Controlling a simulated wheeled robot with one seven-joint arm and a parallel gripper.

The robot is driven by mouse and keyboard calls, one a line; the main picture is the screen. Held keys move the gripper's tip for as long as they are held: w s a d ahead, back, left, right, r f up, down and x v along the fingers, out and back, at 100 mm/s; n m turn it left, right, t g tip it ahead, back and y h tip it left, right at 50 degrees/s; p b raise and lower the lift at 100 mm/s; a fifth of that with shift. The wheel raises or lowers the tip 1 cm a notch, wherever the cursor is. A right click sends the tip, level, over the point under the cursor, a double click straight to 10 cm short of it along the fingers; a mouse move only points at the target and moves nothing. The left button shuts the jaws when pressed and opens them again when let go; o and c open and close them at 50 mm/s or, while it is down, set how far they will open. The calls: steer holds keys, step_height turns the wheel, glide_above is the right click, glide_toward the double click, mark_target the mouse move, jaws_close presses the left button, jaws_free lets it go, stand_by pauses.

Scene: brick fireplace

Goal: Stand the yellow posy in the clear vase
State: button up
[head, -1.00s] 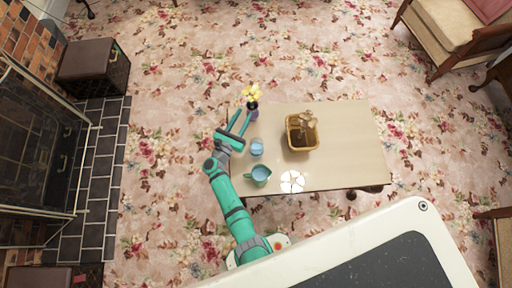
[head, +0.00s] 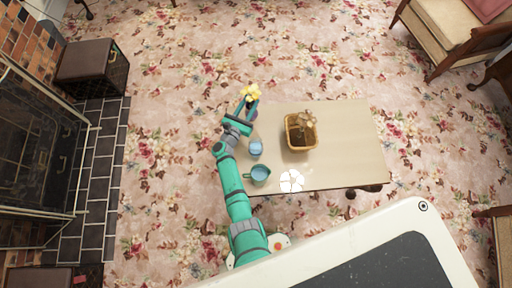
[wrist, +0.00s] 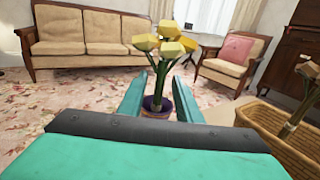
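The yellow posy (head: 250,92) stands in a small dark purple pot at the far left corner of the table. In the wrist view, its yellow heads (wrist: 165,40) rise on green stems above the purple pot (wrist: 157,105). My gripper (head: 247,104) is at the posy, fingers level and pointing at it. The fingers (wrist: 160,85) are apart, one on each side of the stems and pot, and no grip shows. The clear vase (head: 256,149), with bluish contents, stands on the table nearer my base, below the gripper in the head view.
A teal jug (head: 260,174) stands close to the vase, with a white flower-shaped piece (head: 291,181) to its right. A wicker basket (head: 288,130) holding a brownish plant is right of the vase. The table's right part (head: 350,145) is clear.

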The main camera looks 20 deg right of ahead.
mark_target(249, 92)
steer(key=shift+w, duration=0.1)
jaws_close()
steer(key=shift+r, duration=0.9)
steer(key=shift+d+r, duration=0.1)
steer(key=shift+r, duration=3.45)
steer(key=shift+a+r, duration=0.2)
steer(key=shift+r, duration=0.25)
steer(key=shift+d+r, duration=0.2)
steer(key=shift+r, duration=1.1)
steer(key=shift+a+r, duration=0.1)
steer(key=shift+r, duration=1.2)
